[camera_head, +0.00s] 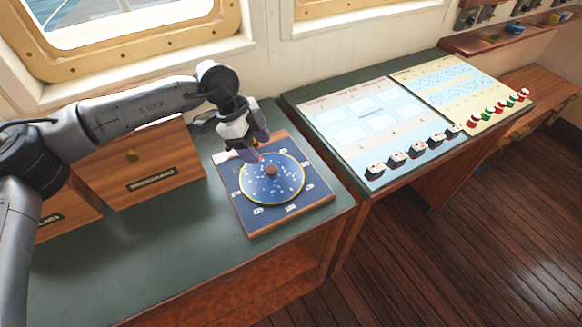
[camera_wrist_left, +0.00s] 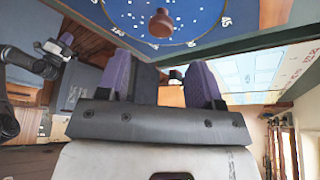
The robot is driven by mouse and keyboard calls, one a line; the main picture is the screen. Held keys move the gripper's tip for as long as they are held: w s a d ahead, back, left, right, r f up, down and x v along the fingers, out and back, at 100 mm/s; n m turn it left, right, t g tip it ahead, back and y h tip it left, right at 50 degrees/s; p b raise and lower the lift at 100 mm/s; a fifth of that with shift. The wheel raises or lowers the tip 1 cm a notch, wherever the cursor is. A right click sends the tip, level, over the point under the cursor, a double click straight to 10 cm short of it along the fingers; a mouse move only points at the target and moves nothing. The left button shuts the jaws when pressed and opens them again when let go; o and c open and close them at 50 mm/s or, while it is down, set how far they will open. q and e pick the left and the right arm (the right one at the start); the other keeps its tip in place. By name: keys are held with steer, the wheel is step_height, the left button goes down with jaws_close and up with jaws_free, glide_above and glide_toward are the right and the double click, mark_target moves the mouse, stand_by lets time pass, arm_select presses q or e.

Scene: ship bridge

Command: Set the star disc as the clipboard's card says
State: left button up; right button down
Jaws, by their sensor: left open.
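The star disc (camera_head: 285,188) is a round blue plate with white star marks and a yellow rim. It lies on a square blue board with white numbers (camera_head: 256,222). A brown knob (camera_head: 271,170) stands at its middle and also shows in the left wrist view (camera_wrist_left: 162,22). My left gripper (camera_head: 258,146) is open and empty over the board's far left edge, beside the knob and apart from it. Its purple fingers (camera_wrist_left: 160,82) show in the wrist view. What looks like my right gripper (camera_wrist_left: 62,43) is small at the left there. I cannot make out a clipboard.
The counter's front is clear.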

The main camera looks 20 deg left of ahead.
mark_target(271, 169)
arm_select(q)
steer(key=shift+p+x, duration=0.9)
steer(key=shift+x, duration=2.7)
jaws_close()
